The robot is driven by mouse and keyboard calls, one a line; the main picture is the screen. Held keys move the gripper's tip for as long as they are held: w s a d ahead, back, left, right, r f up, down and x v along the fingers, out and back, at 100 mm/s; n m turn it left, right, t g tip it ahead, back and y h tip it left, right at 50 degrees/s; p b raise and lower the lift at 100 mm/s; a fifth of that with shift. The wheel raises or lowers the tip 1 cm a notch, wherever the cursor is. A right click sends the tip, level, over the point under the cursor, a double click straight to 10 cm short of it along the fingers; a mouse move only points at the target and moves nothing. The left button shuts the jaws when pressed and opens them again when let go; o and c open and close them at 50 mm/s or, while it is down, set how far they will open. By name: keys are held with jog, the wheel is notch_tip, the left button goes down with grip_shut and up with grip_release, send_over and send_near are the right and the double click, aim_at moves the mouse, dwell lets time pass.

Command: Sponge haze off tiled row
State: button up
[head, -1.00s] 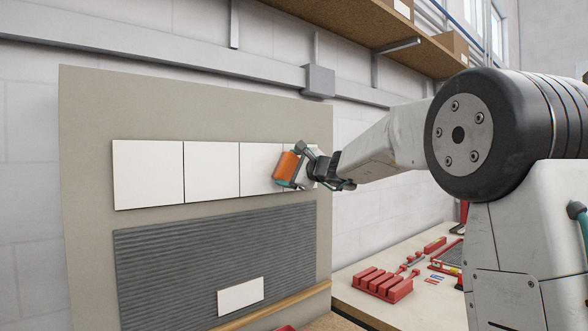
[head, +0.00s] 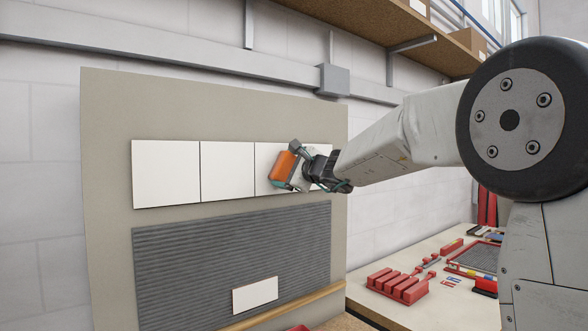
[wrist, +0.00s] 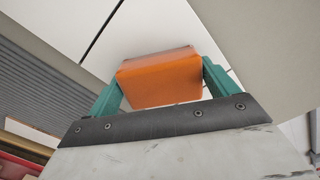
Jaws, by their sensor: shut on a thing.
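An orange sponge (head: 283,166) is held in my gripper (head: 291,170), against or very close to the row of white tiles (head: 227,170). In the wrist view the orange sponge (wrist: 160,80) sits between the two teal fingers of my gripper (wrist: 160,88), with white tile (wrist: 150,28) and dark joints behind it. In the head view the sponge is over the right part of the row. My gripper and wrist hide part of the rightmost tiles. I cannot make out haze on the tiles.
Below the row is a ribbed grey bed (head: 200,250) with one white tile (head: 255,295) on it, above a wooden ledge (head: 300,300). A bench (head: 380,300) at right holds red blocks (head: 398,286) and tools. A shelf (head: 370,20) is overhead.

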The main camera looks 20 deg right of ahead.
jog(key=shift+s+a, duration=0.25)
jog(key=shift+a, duration=0.45)
jog(key=shift+s+a, duration=0.25)
jog(key=shift+a, duration=0.5)
jog(key=shift+s+a, duration=0.25)
jog(key=shift+a, duration=0.45)
jog(key=shift+w+r, duration=0.1)
jog(key=shift+r, duration=0.7)
jog(key=w+d, duration=0.3)
jog(key=d, duration=0.6)
jog(key=w+d, duration=0.2)
jog(key=d, duration=0.6)
jog(key=shift+w+d, duration=0.4)
jog(key=v, duration=0.6)
jog(key=shift+s, duration=0.1)
jog(key=shift+v, duration=1.45)
